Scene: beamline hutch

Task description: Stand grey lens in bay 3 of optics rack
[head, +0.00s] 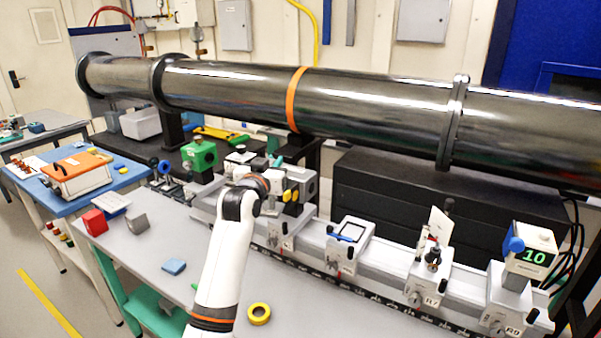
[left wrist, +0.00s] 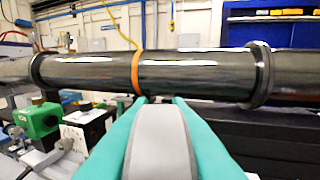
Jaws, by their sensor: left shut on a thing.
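My left gripper (left wrist: 159,100) has teal fingers and is shut on a grey piece, which I take to be the grey lens (left wrist: 160,148). In the left wrist view the lens fills the space between the fingers, with a paler face and darker edges. In the head view my left gripper (head: 276,163) is above the grey rail, mostly hidden by my own wrist, and the lens cannot be made out there. I cannot pick out the optics rack or its bay 3 in either view. My right gripper is not in view.
A long dark pipe (head: 380,107) with an orange band runs behind the rail (head: 390,272). The rail carries several mounts, including a green one (head: 200,158) and a display reading 10 (head: 535,257). A red block (head: 95,222), grey block (head: 137,223) and yellow tape roll (head: 259,314) lie on the bench.

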